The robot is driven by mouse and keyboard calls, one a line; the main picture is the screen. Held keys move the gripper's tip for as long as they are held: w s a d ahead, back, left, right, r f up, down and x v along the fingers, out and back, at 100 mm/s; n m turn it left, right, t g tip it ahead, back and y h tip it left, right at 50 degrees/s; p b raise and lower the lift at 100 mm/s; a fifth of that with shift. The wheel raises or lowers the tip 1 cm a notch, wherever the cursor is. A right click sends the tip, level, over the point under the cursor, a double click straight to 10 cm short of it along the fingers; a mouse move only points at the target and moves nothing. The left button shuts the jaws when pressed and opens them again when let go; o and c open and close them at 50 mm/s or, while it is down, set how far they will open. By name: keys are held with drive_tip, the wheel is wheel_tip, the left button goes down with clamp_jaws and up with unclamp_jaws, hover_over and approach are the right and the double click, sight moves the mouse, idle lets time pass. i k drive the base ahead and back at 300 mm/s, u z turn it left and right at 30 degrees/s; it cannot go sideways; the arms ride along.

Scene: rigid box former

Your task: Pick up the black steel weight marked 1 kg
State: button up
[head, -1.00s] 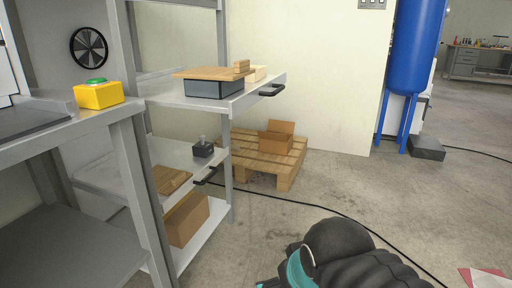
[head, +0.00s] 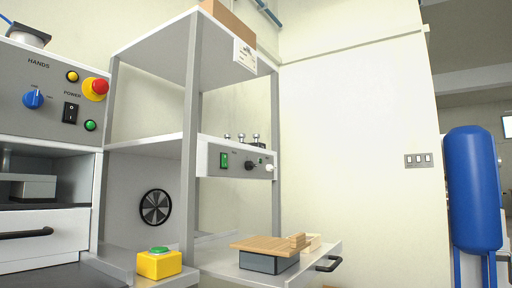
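I cannot make out a black weight marked 1 kg in the head view now. The lower shelves are below the picture. My gripper is not in view.
A machine (head: 50,90) with a red stop button stands at the left. A yellow box with a green button (head: 159,264) sits beside the rack (head: 190,130). The rack holds a control box (head: 236,161) and a cardboard box (head: 228,22). A blue tank (head: 472,190) stands right.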

sight(256, 143)
drive_tip(key=z, duration=0.95)
drive_tip(key=i, duration=1.6)
drive_tip(key=u, duration=2.25)
drive_tip(key=i, duration=0.15)
drive_tip(key=u, duration=0.4)
